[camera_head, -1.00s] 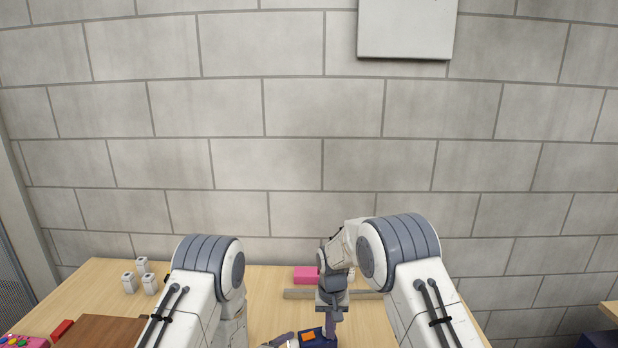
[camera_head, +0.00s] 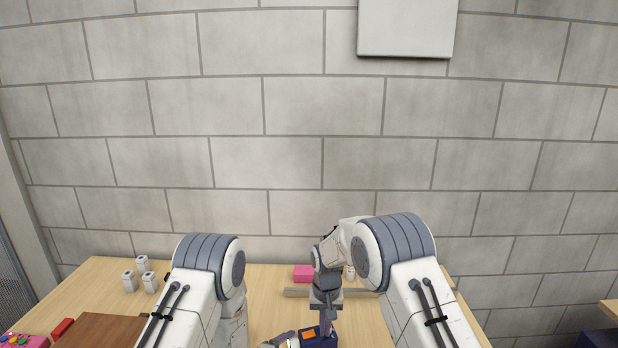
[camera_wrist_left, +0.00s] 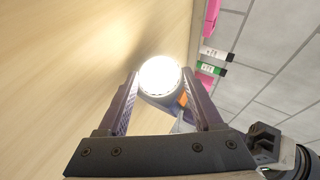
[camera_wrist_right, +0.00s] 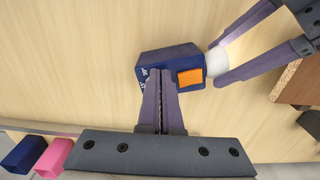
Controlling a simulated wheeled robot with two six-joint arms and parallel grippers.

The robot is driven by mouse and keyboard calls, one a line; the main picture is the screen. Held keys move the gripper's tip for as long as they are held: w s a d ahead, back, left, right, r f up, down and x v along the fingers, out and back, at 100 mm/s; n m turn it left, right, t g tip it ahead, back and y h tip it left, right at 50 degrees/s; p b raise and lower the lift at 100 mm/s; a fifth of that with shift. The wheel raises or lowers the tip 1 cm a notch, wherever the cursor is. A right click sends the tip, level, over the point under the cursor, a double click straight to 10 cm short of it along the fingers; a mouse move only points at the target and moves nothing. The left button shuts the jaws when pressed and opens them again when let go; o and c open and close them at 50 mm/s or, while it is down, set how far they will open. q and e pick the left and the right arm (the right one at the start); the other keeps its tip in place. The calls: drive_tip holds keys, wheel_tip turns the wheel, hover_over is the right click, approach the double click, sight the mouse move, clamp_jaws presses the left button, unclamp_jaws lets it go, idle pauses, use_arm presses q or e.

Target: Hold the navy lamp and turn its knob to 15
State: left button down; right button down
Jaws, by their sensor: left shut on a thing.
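The navy lamp (camera_head: 320,341) shows at the bottom of the head view, cut off by the frame edge. In the right wrist view its navy body (camera_wrist_right: 160,62) has an orange patch (camera_wrist_right: 190,77) and white marks beside my right fingertips. My left gripper (camera_wrist_left: 160,88) is shut on the lamp, around its lit, glowing end (camera_wrist_left: 160,74). My right gripper (camera_wrist_right: 160,78) has its fingers together, with the tips at the lamp's marked side. The knob is hidden, so I cannot tell its setting or whether the fingers grip it.
Several small white blocks (camera_head: 142,274) stand at the left, behind a brown board (camera_head: 100,332). The table around the lamp is clear.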

use_arm(q)
drive_tip(key=shift+s+f, duration=0.15)
drive_tip(key=shift+s, duration=0.05)
use_arm(e)
drive_tip(key=shift+s+a, duration=0.15)
drive_tip(key=shift+s, duration=0.1)
drive_tip(key=shift+s+r, duration=0.1)
drive_tip(key=shift+r, duration=2.85)
use_arm(q)
drive_tip(key=shift+w, duration=0.1)
use_arm(e)
drive_tip(key=shift+d+f, duration=0.35)
drive_tip(key=shift+f, duration=0.65)
drive_tip(key=shift+d+f, duration=0.35)
drive_tip(key=shift+f, duration=0.65)
drive_tip(key=shift+d+f, duration=0.35)
drive_tip(key=shift+f, duration=0.65)
drive_tip(key=shift+w+a, duration=0.25)
drive_tip(key=shift+w, duration=0.55)
drive_tip(key=shift+a, duration=0.65)
